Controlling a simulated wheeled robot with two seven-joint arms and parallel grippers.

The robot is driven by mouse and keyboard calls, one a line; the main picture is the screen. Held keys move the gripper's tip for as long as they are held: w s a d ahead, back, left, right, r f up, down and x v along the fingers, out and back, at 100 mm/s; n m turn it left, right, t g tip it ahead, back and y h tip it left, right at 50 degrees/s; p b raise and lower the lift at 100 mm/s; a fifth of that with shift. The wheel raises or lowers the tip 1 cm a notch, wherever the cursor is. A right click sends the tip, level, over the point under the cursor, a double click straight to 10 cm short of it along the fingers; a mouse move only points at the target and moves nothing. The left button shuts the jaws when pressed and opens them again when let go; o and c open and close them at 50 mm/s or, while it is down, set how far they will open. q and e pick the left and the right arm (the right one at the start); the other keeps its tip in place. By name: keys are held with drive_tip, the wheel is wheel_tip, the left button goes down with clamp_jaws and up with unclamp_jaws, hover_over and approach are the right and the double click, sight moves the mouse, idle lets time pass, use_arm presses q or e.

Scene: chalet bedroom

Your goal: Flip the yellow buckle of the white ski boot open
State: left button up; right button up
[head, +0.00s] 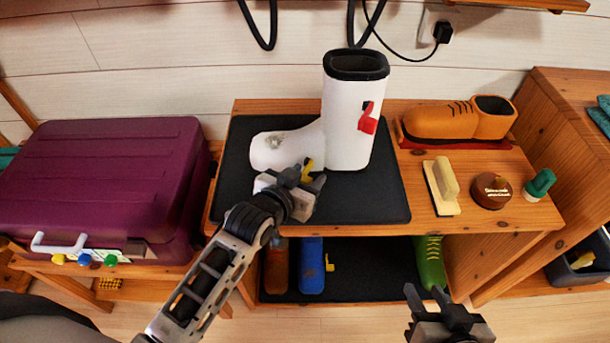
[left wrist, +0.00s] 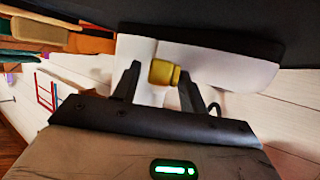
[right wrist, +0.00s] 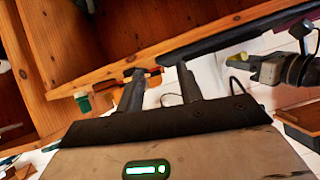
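The white ski boot (head: 347,122) stands upright on a black mat (head: 375,206), toe to the left. A red buckle (head: 368,120) is on its shaft. The yellow buckle (head: 307,169) is low on the boot's near side, partly hidden by my left gripper (head: 312,182).
An orange shoe (head: 440,121), a brush (head: 442,186), a round brown tin (head: 491,190) and a green-capped item (head: 540,184) are right of the mat. A purple case (head: 105,185) stands left. A lower shelf holds a blue item (head: 311,266) and a green shoe (head: 429,262).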

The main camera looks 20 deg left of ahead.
use_arm(q)
drive_tip(key=p+v, duration=0.1)
drive_tip(key=v, duration=1.5)
drive_tip(key=shift+p, duration=0.35)
drive_tip(key=s+d+f+g, duration=0.2)
drive_tip(key=s+f, duration=0.1)
drive_tip(key=f, duration=0.4)
drive_tip(key=shift+s+f+n+g+p, duration=0.2)
drive_tip(key=shift+f+n+g+p, duration=0.1)
drive_tip(key=shift+p, duration=0.15)
